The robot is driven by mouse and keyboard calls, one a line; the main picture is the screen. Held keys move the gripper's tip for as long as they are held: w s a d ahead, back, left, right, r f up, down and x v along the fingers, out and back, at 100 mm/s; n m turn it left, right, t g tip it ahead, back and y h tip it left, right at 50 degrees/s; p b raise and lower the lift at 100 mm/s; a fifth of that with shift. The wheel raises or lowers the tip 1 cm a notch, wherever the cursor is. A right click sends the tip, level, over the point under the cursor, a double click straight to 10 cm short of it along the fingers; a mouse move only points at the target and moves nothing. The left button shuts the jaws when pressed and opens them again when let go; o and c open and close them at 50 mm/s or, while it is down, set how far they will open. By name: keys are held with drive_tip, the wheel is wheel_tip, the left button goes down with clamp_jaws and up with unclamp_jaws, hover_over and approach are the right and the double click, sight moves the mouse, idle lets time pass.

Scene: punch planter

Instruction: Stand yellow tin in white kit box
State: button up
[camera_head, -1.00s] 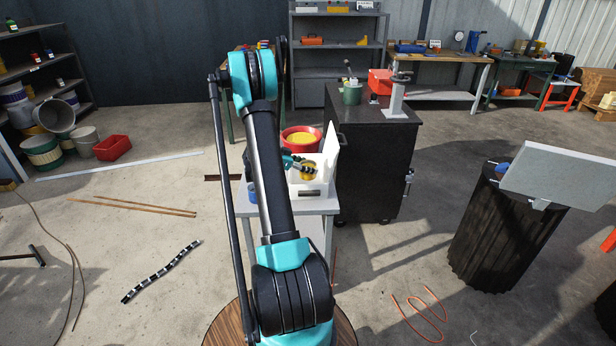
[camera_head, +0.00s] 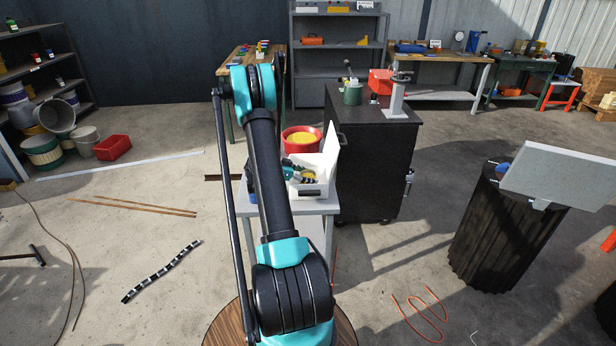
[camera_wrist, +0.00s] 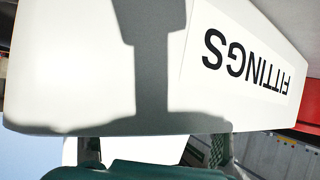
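The white kit box (camera_head: 313,190) stands on a small pale table, its lid (camera_head: 330,148) raised. My gripper (camera_head: 303,175) reaches down into the box from the left. A small bit of the yellow tin (camera_head: 309,176) shows between its dark fingers; the box's front wall hides the lower part. Whether the tin touches the box floor cannot be seen. In the wrist view, my gripper's teal body and fingers (camera_wrist: 155,152) show only at the bottom edge, and the tin is not visible.
A red bowl with yellow contents (camera_head: 300,139) stands behind the box. A blue item (camera_head: 251,196) is partly hidden by my arm at the table's left. A black cabinet (camera_head: 372,165) with a vise stands close to the right.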

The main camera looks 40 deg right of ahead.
drive_tip(key=shift+o, duration=0.3)
drive_tip(key=shift+r, duration=0.15)
drive_tip(key=s+a+r+n+t+y, duration=0.1)
drive_tip(key=a+r+n, duration=0.1)
drive_tip(key=a+r, duration=0.45)
drive_tip(key=s+a+r+n+t+y, duration=0.1)
drive_tip(key=s+a+r+n, duration=0.15)
drive_tip(key=a, duration=0.75)
drive_tip(key=s+a+n+t+y, duration=0.2)
drive_tip(key=s+a+n+y, duration=0.3)
drive_tip(key=s+a, duration=0.6)
drive_tip(key=s+a+r+n+t+y, duration=0.1)
drive_tip(key=s+a+n+y, duration=0.4)
drive_tip(key=s+a+n, duration=0.5)
drive_tip(key=s+a+t, duration=0.1)
drive_tip(key=s+a, duration=0.1)
drive_tip(key=a, duration=0.2)
drive_tip(key=shift+r, duration=0.3)
